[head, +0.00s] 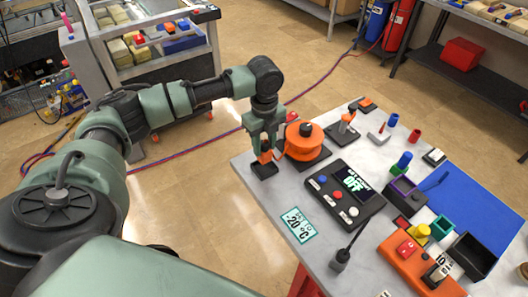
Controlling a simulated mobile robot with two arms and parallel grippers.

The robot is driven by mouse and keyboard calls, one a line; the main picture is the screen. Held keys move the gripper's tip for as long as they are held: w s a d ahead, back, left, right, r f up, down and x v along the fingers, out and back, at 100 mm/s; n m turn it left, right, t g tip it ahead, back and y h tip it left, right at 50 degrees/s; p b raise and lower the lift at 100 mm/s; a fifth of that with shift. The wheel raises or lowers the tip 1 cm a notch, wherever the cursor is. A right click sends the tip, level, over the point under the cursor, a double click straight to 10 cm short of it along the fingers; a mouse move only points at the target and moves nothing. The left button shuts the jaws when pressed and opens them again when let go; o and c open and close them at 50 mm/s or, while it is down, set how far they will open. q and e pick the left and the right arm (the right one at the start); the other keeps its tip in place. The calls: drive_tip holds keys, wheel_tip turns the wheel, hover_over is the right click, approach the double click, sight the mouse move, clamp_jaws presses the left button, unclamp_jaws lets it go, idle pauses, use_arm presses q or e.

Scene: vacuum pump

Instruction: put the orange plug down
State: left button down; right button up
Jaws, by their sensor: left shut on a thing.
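My left gripper (264,146) points down over the far left corner of the table (252,196). It is shut on the orange plug (265,157), which shows only in part between the fingers. The plug is right above a small black block (264,170) at the table's edge. I cannot tell whether plug and block touch. A round orange part (304,141) on a black base stands just right of the gripper. My right gripper is not in view.
A black control box (343,192) with a screen reading OFF and coloured buttons sits mid-table. A temperature label (299,225) lies in front. An orange box (412,262), a black bin (468,257) and a blue mat (473,206) fill the right. A wheeled cart (150,55) stands behind my arm.

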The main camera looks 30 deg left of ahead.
sight(264, 154)
use_arm(q)
wheel_tip(264, 154, down, 5)
drive_tip(key=shift+r+p, duration=0.2)
drive_tip(key=shift+p, duration=0.3)
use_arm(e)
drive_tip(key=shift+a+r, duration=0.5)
use_arm(q)
drive_tip(key=shift+f, duration=0.15)
drive_tip(key=c, duration=1)
unclamp_jaws()
drive_tip(key=shift+o, duration=0.2)
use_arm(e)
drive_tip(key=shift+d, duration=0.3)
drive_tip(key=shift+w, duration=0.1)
use_arm(q)
drive_tip(key=shift+r, duration=0.25)
wheel_tip(264, 154, up, 10)
drive_tip(key=b, duration=0.3)
drive_tip(key=shift+r, duration=0.95)
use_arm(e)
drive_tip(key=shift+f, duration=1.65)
